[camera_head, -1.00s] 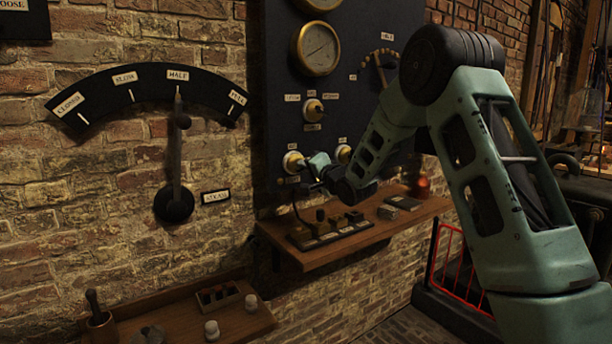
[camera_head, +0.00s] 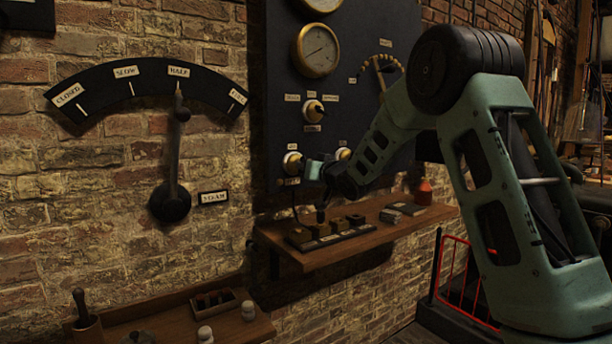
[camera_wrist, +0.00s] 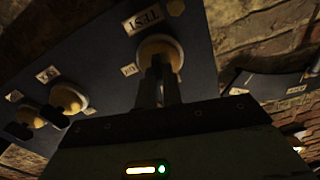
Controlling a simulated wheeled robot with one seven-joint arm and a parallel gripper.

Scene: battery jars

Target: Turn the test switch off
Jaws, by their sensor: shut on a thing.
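The test switch (camera_wrist: 160,48) is a round brass-coloured knob on the dark panel, under an upside-down TEST label (camera_wrist: 142,20) in the wrist view. In the head view it is the lower-left knob (camera_head: 292,161) of the panel. My gripper (camera_wrist: 157,75) is at the knob, its two dark fingers close together and shut on the switch's middle part. The fingers hide the switch's lever, so its position cannot be told. In the head view my gripper (camera_head: 304,168) touches or nearly touches the knob from the right.
Another knob (camera_head: 343,154) sits just right of my gripper, and one (camera_head: 313,110) is above. A wooden shelf (camera_head: 350,240) with small blocks and a red bottle (camera_head: 424,192) juts out below. A large lever (camera_head: 172,160) on the brick wall is at left.

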